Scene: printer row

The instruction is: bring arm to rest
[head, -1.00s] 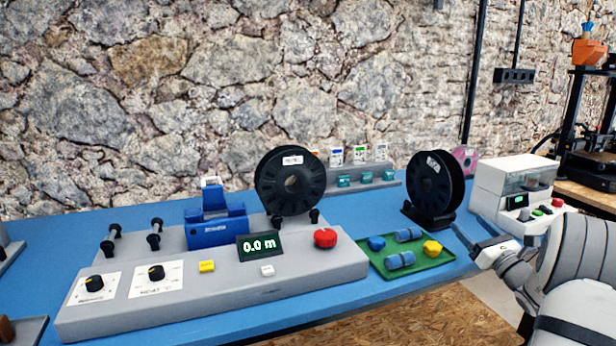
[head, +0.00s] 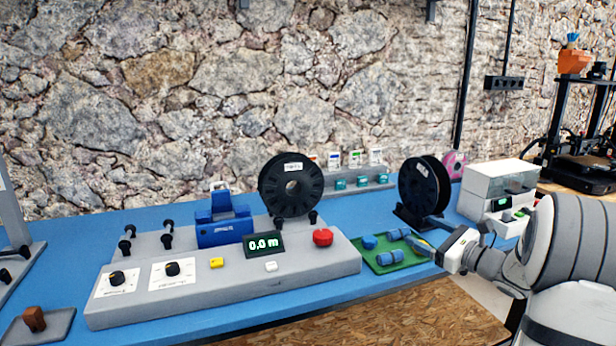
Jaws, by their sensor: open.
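My gripper (head: 428,245) is at the right, over the right end of the green tray (head: 385,268). Its jaws are open, and I see nothing held between them. The white arm comes in from the right edge and is bent. The gripper hides part of the tray's right side. A blue piece (head: 369,242) and blue rolls (head: 390,257) lie in the tray.
A grey console (head: 215,290) with a display reading 0.0 m, a red button (head: 322,237) and a black spool (head: 291,185) fills the middle. Another black spool (head: 424,188) stands behind the gripper. A white box machine (head: 497,190) is at the right. Blue table shows in front.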

